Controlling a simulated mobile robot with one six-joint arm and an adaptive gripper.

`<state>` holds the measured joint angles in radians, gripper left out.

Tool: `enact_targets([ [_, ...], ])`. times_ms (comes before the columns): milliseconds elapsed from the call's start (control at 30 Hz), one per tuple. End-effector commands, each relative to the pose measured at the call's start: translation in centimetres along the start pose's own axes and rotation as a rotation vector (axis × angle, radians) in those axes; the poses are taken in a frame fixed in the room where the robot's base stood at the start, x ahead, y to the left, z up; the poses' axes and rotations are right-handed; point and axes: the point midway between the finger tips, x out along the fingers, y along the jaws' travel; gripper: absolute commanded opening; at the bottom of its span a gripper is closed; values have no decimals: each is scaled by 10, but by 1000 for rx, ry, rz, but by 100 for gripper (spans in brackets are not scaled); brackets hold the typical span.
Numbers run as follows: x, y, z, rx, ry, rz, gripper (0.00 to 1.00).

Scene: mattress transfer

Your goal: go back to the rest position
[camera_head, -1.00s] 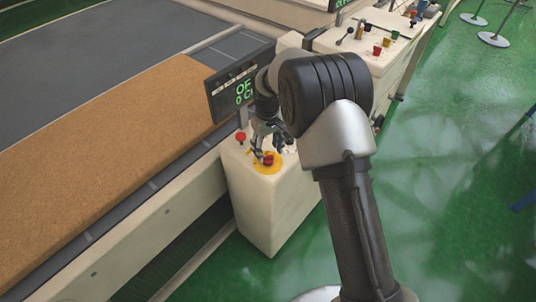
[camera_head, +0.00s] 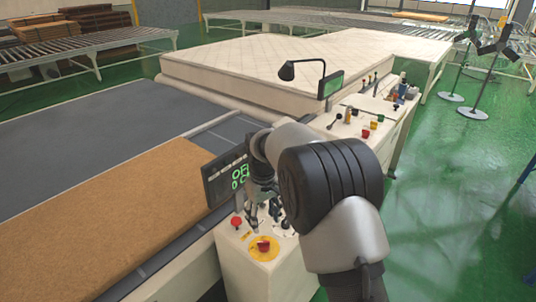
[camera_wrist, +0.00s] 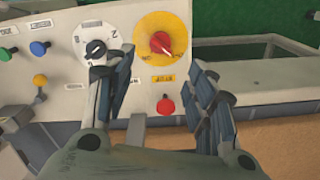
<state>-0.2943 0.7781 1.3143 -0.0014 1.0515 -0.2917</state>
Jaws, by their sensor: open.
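My gripper (camera_wrist: 160,92) is open and empty in the wrist view, its two dark fingers spread apart. It faces a pale control panel with a red rotary switch on a yellow round plate (camera_wrist: 161,43), a black-and-white dial (camera_wrist: 96,48) and a red button (camera_wrist: 165,106). In the head view my gripper (camera_head: 262,205) is partly hidden by my arm and hangs just above the control box (camera_head: 245,277). The yellow plate with the red switch (camera_head: 263,247) shows clear of the fingers.
A brown mattress pad (camera_head: 85,235) lies on the conveyor at left. A screen with green letters (camera_head: 226,177) stands beside my arm. Green floor is free at right.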

Motion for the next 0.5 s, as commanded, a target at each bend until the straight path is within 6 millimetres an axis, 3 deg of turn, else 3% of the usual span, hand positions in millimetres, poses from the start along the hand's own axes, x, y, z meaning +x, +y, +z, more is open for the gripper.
enact_targets([
  [133, -19, 4, 9, 22, 18, 5, 51],
  [267, -63, 12, 38, 77, 59, 18, 51],
  [500, -142, 15, 129, 219, 151, 46, 51],
])
